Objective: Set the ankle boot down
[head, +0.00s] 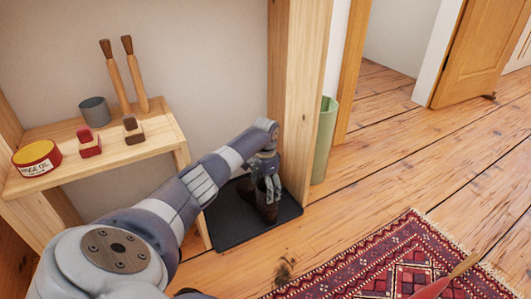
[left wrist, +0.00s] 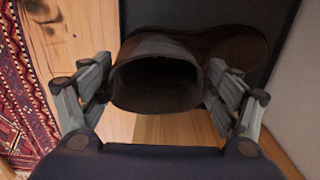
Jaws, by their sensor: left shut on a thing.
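The dark brown ankle boot (head: 268,212) is upright at the black mat (head: 228,225) on the floor, beside the wooden post. My left gripper (head: 267,183) reaches down over the mat and is shut on the boot's shaft. In the left wrist view the boot (left wrist: 157,84) shows its open top between the two fingers (left wrist: 157,90), its toe pointing right over the dark mat (left wrist: 280,20). I cannot tell whether the sole touches the mat.
A wooden shelf (head: 155,125) at left holds a yellow-red tin (head: 37,158), brushes and a grey cup (head: 95,111). A wooden post (head: 297,100) and a green bin (head: 325,140) stand right of the mat. A red patterned rug (head: 385,265) lies in front.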

